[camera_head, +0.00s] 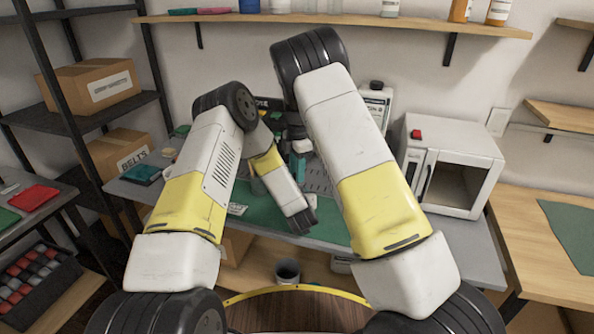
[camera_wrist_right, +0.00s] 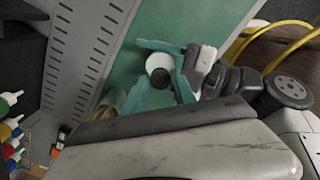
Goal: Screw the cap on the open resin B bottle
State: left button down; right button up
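In the right wrist view a small white round thing (camera_wrist_right: 158,64) with a dark round patch on its lower edge stands among teal gripper fingers; I cannot tell whether it is the bottle or its cap. Teal fingers (camera_wrist_right: 163,72) are around it, spread apart; which arm each belongs to is unclear. In the head view my right gripper (camera_head: 300,158) shows partly as a teal and grey shape between my arms. My left forearm reaches over the green mat, and its fingers are not clear there. A white container (camera_head: 376,104) with a black top and partly hidden lettering stands behind my right arm.
A green mat (camera_head: 262,214) covers part of the grey bench. A white microwave-like box (camera_head: 450,172) stands at the right. A perforated grey panel (camera_wrist_right: 84,50) borders the mat in the wrist view. A dark cup (camera_head: 287,271) sits below the bench front.

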grip_shut()
jog(key=m, duration=1.8)
jog(key=shift+m, duration=0.3)
jog(key=m, duration=1.9)
jog(key=o, duration=0.5)
grip_release()
notch_tip(320, 180, up, 12)
jog(key=shift+f, duration=0.1)
